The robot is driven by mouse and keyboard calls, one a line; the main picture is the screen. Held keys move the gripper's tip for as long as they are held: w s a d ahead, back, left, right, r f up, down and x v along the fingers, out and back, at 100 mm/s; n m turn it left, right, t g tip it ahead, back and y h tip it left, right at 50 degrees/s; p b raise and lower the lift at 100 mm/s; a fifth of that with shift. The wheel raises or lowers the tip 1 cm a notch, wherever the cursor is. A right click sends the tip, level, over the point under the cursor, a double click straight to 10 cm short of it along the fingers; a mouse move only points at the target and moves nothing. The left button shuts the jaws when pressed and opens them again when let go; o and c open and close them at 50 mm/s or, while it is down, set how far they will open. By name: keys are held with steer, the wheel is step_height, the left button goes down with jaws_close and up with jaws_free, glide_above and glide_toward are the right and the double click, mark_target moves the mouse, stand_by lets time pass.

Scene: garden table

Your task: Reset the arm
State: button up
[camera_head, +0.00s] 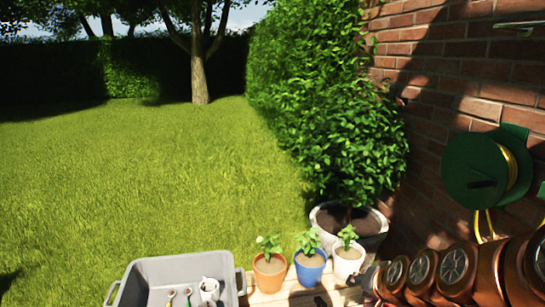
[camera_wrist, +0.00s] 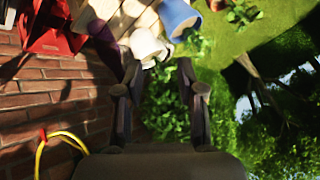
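My copper-coloured arm reaches in from the right edge of the head view, over the right end of the table. My gripper (camera_wrist: 160,70) shows in the wrist view with its two dark fingers apart and nothing held between them. A white pot (camera_wrist: 148,46) appears just beyond the fingertips there. In the head view the white pot (camera_head: 348,264) stands upright with a seedling, close to the arm's end. The fingers are hard to make out in that view.
A terracotta pot (camera_head: 269,272) and a blue pot (camera_head: 310,268) with seedlings stand left of the white one on the wooden table (camera_head: 290,296). A grey crate (camera_head: 180,262) holds small tools. A brick wall (camera_head: 440,70) with a green hose reel (camera_head: 475,170) is at right.

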steer(key=s+a+r+n+g+p, duration=0.1)
steer(key=s+r+p, duration=0.4)
steer(key=s, duration=0.5)
steer(key=s+a+r+n+g+h+p, duration=0.1)
steer(key=s+r+n+g+p, duration=0.2)
steer(key=s+r+g, duration=0.3)
steer(key=s+a+r+n+g+p, duration=0.1)
steer(key=s+r+p, duration=0.4)
steer(key=s, duration=1)
steer(key=shift+s+r+n+g+h+p, duration=0.25)
steer(key=shift+s+n+g+p, duration=0.2)
steer(key=shift+g+p, duration=0.55)
